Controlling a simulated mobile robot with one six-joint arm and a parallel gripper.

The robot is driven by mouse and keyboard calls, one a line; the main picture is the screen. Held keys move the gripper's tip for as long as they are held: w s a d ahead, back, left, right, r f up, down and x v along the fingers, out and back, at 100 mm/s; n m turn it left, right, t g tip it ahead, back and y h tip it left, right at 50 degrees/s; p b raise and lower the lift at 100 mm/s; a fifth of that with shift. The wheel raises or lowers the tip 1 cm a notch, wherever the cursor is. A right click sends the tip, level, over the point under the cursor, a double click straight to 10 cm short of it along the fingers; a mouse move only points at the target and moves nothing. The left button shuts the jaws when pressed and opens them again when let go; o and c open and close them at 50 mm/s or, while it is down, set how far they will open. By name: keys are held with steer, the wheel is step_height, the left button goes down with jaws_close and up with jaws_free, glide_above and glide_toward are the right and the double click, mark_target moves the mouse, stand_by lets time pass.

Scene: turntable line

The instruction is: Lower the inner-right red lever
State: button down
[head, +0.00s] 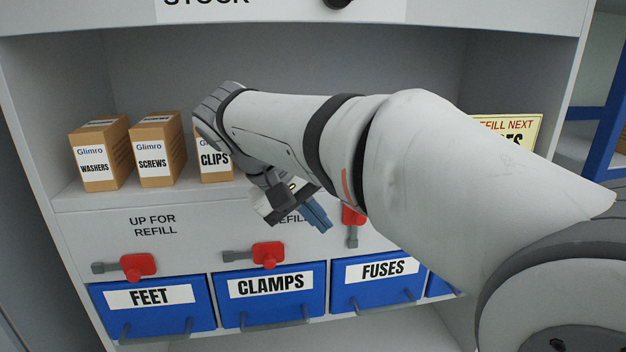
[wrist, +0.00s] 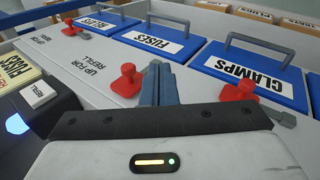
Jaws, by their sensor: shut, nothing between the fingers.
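The inner-right red lever (head: 353,215) is above the FUSES drawer (head: 375,285). Its red knob is up and its grey bar hangs straight below it. In the wrist view, which is upside down, the same lever's red knob (wrist: 127,82) is just left of my fingers, with its grey end partly behind them. My gripper (head: 322,221) is shut and empty, its blue fingers beside the knob on its left in the head view. The fingers also show in the wrist view (wrist: 160,72). I cannot tell whether they touch the lever.
The CLAMPS lever (head: 268,254) and FEET lever (head: 138,266) lie sideways. Another red lever (wrist: 68,27) is beyond FUSES. Boxes, including the SCREWS box (head: 157,150), stand on the shelf. A black unit with a white button (wrist: 38,93) stands near the panel. My arm hides the right side.

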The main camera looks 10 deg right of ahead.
steer(key=w+a+r+m+h+p, duration=0.1)
steer(key=a+r, duration=0.3)
steer(key=r, duration=0.4)
steer(key=shift+a+r+h, duration=0.15)
steer(key=shift+r+h, duration=0.25)
steer(key=shift+h, duration=0.2)
steer(key=shift+w+f, duration=0.1)
steer(key=shift+w, duration=0.05)
steer(key=p+x, duration=0.2)
steer(key=x, duration=1.2)
steer(key=shift+w+p, duration=0.2)
steer(key=shift+p, duration=0.1)
